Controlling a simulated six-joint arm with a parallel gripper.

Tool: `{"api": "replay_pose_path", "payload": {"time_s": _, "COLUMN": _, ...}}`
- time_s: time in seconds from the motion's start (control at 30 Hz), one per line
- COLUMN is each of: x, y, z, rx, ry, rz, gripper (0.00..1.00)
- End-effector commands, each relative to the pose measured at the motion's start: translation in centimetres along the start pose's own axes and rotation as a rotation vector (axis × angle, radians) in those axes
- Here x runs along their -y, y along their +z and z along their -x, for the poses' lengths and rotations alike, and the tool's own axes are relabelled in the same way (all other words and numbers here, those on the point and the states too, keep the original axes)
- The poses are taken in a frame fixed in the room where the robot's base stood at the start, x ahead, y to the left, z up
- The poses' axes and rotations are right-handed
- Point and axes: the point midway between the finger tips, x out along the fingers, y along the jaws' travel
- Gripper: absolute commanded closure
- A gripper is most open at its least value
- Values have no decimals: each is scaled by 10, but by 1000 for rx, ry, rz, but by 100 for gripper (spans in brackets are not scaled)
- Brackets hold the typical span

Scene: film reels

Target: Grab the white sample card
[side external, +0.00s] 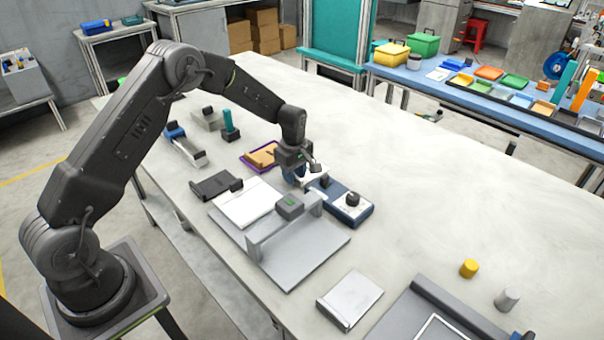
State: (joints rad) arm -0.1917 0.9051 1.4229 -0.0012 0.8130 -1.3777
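My gripper (305,171) points down over the middle of the table, behind the blue device with a black knob (345,204). A small white flat piece (314,176) shows right at the fingertips; it may be the white sample card. I cannot tell if the fingers are shut on it or only near it. A larger white flat panel (243,203) lies left of the grey stand, and a pale block with a white top (350,298) lies nearer the camera.
A grey stand with a raised bridge (288,225) stands just in front of my gripper. An orange-brown block on a purple tray (261,156) and a black clamp-like item (215,185) lie to the left. Yellow (469,268) and grey (507,299) cylinders stand right.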

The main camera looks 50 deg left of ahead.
Motion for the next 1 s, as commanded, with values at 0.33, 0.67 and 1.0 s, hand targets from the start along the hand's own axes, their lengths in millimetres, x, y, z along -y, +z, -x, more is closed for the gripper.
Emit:
{"api": "replay_pose_path", "payload": {"time_s": 0.33, "x": 0, "y": 0, "z": 0, "rx": 0, "ry": 0, "rz": 0, "gripper": 100}}
{"api": "replay_pose_path", "payload": {"time_s": 0.67, "x": 0, "y": 0, "z": 1, "rx": 0, "ry": 1, "rz": 0, "gripper": 100}}
{"api": "replay_pose_path", "payload": {"time_s": 1.0, "x": -1, "y": 0, "z": 34, "rx": -1, "ry": 4, "rz": 0, "gripper": 100}}
